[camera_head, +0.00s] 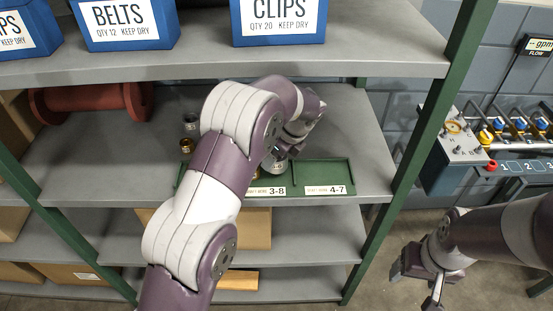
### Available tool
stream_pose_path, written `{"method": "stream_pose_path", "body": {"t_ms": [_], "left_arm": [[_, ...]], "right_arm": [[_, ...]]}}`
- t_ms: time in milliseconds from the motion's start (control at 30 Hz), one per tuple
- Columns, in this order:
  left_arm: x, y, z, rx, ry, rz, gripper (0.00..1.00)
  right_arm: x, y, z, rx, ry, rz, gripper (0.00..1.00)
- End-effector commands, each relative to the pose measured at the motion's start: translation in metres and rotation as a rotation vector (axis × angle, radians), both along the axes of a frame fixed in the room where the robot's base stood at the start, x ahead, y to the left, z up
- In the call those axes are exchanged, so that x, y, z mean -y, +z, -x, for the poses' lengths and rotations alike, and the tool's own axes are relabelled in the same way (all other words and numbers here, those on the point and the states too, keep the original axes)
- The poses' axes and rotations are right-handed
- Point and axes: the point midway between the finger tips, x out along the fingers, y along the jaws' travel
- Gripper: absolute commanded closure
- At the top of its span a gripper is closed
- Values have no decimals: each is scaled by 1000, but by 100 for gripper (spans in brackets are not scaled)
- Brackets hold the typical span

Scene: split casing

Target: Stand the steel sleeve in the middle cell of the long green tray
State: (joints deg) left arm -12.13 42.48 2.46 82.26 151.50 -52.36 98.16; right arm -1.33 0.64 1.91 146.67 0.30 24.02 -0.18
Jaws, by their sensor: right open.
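The long green tray (335,172) lies along the front of the middle shelf board, with white number labels on its front edge. My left arm crosses in front and hides much of the tray's left and middle part. My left gripper (284,154) is over the tray; its fingers are too small and hidden to tell open from shut. A small pale round piece with dark marks (277,168) shows just below it, perhaps the steel sleeve; I cannot tell whether it is held. My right gripper (419,284) is open and empty, low at the right, away from the shelf.
A dark grey ring-like part (190,121) and a brass part (186,145) stand left of my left arm. A red spool (90,102) lies at the back left. Blue boxes (125,22) stand above. A green post (420,130) and a valve panel (455,140) are at right.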

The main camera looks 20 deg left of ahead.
Motion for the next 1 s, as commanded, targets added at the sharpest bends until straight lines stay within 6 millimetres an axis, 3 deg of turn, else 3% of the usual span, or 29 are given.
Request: {"method": "stream_pose_path", "body": {"t_ms": [200,533,567,600,1000], "left_arm": [[0,-28,1,0,-1,0,90],[1,-33,1,0,0,0,90],[1,-33,1,-2,1,0,24],[1,-32,1,-2,1,0,11],[2,-26,2,-1,0,1,8]], "right_arm": [[0,8,0,0,0,0,29],[0,5,0,0,0,0,29],[0,6,0,0,0,0,29],[0,6,0,0,0,0,29],[0,6,0,0,0,0,29]]}}
